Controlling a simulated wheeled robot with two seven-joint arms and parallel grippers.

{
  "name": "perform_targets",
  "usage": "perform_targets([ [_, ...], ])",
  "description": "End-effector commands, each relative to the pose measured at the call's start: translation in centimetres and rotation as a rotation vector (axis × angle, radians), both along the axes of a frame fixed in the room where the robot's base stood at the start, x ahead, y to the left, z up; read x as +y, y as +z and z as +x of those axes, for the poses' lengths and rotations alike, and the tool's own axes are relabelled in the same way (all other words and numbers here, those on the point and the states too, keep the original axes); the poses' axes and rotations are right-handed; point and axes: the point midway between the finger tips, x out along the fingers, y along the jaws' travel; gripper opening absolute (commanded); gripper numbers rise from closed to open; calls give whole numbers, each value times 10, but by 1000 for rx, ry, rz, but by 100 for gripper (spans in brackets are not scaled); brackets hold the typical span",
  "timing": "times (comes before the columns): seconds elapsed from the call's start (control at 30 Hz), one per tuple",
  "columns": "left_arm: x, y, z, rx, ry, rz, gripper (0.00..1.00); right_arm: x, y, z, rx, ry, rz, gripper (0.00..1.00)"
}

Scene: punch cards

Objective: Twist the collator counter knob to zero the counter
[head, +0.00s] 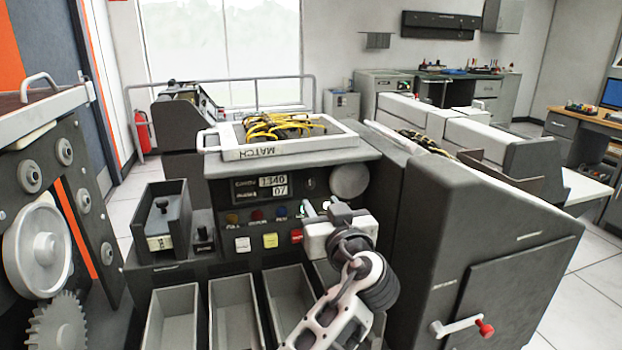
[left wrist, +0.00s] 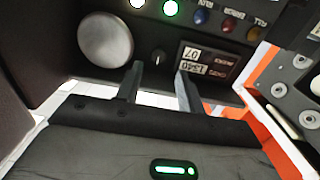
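The collator's counter (head: 272,187) is a small window on the dark front panel, reading 1340 above 07. It also shows upside down in the left wrist view (left wrist: 205,62). A small dark knob (left wrist: 158,57) sits beside the counter, with a larger round grey disc (left wrist: 105,40) on its other side. The disc is also in the head view (head: 349,180). My left gripper (left wrist: 159,72) is open, its two fingers pointing at the panel. The small knob appears between and beyond the fingertips, with no clear contact. My right gripper is out of view.
Coloured buttons (head: 255,216) and lit lamps line the panel below the counter. Open grey bins (head: 235,310) stand underneath. A tray marked MATCH (head: 262,154) holds yellow cables on top. A dark cabinet with a red-handled crank (head: 484,328) stands at right.

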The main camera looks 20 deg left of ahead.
Motion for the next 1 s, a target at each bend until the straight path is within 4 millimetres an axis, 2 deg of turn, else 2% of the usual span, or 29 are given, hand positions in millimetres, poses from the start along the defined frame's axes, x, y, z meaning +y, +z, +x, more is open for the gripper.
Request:
perform_targets([
  [0.17,3,6,8,-18,4,6,38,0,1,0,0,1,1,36],
  [0.63,34,5,52,-15,4,7,38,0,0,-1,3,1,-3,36],
  [0.7,37,2,58,-17,3,4,38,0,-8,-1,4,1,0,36],
  [1.0,44,4,69,-15,1,3,38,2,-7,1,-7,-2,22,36],
])
